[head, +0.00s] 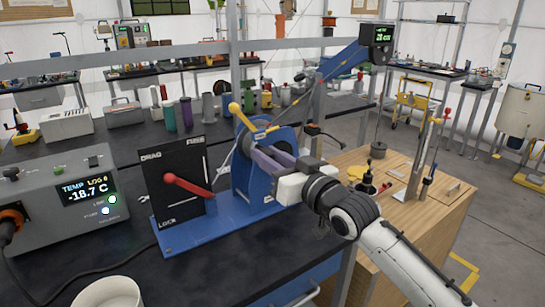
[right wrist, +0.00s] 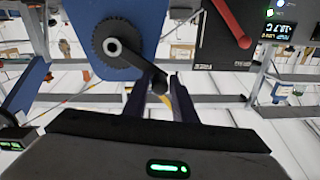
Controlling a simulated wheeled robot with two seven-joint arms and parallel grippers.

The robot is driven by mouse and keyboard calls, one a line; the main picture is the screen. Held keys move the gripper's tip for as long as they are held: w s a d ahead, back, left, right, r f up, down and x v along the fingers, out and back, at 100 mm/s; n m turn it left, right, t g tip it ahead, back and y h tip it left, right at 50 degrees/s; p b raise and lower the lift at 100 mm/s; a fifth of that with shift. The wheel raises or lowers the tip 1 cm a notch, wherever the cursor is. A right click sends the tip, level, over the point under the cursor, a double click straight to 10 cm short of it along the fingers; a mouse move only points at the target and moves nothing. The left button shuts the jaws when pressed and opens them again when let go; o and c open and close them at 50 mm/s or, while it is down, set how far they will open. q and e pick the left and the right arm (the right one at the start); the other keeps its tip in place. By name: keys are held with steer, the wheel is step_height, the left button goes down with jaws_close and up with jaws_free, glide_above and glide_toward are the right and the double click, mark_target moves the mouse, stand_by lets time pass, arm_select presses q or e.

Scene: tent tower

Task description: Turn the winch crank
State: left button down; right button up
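The blue winch (head: 243,188) stands on a blue base on the dark bench and also shows in the right wrist view (right wrist: 85,25). A yellow bar (head: 246,121) with a rounded end rises at its upper left. My right gripper (head: 262,158) reaches in from the right, its dark fingers beside the winch face. In the right wrist view the fingers (right wrist: 160,82) stand a little apart with a small dark rounded part between them. I cannot tell whether they touch it. A dark toothed wheel (right wrist: 112,47) lies just beyond. My left gripper is out of view.
A black panel (head: 176,190) with a red lever (head: 188,186) stands left of the winch. A grey temperature logger (head: 75,205) and a white cup (head: 108,292) are further left. A wooden box (head: 425,210) with small tools stands right. Bottles line the bench behind.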

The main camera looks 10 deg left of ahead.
steer(key=shift+o, duration=1.2)
steer(key=shift+s+d, duration=0.1)
steer(key=shift+d, duration=0.05)
steer(key=b+v, duration=0.1)
steer(key=v, duration=0.9)
